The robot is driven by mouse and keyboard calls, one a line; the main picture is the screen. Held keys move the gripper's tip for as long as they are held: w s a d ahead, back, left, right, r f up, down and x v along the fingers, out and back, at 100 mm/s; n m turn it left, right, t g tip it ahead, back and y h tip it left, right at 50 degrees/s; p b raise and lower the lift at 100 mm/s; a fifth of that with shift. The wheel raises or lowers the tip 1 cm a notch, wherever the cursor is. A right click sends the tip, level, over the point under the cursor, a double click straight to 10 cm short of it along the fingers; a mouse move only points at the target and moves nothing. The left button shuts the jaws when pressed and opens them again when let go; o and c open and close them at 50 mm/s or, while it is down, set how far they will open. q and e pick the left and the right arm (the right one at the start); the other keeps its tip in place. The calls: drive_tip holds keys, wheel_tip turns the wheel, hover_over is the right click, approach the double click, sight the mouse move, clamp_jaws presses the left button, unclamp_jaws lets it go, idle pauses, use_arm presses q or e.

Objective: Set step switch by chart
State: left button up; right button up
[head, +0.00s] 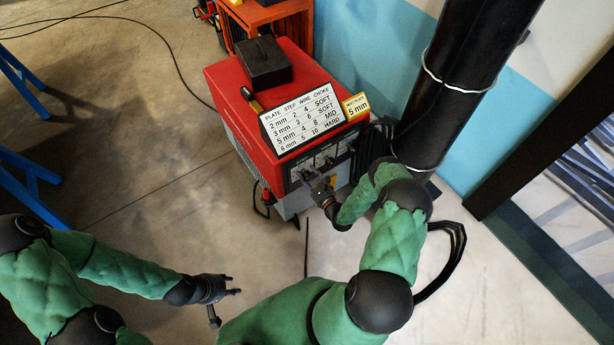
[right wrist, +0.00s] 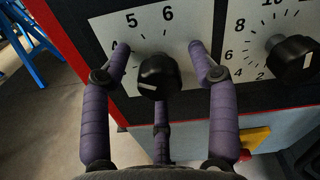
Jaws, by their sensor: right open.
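The red welding machine (head: 225,80) stands with its switch panel facing my right gripper (head: 318,184). A chart (head: 303,113) on top lists plate, step, wire and choke; its 5 mm row reads 4, 8, MID. A yellow-edged card (head: 356,104) beside it reads 5 mm. In the right wrist view, a black knob (right wrist: 157,77) with a white mark sits below the printed 5 and 6. My open right gripper (right wrist: 160,50) has purple fingers on either side of this knob and one below; contact is unclear. My left gripper (head: 232,286) is open and empty above the floor.
A second black knob (right wrist: 291,58) with a numbered dial sits close on the right. A yellow part (right wrist: 255,138) shows below the panel. A black box (head: 264,62) rests on the machine. A thick black pipe (head: 455,90) stands right of it. Open floor lies left.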

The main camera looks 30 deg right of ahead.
drive_tip(key=s, duration=1.2)
drive_tip(key=shift+d, duration=0.45)
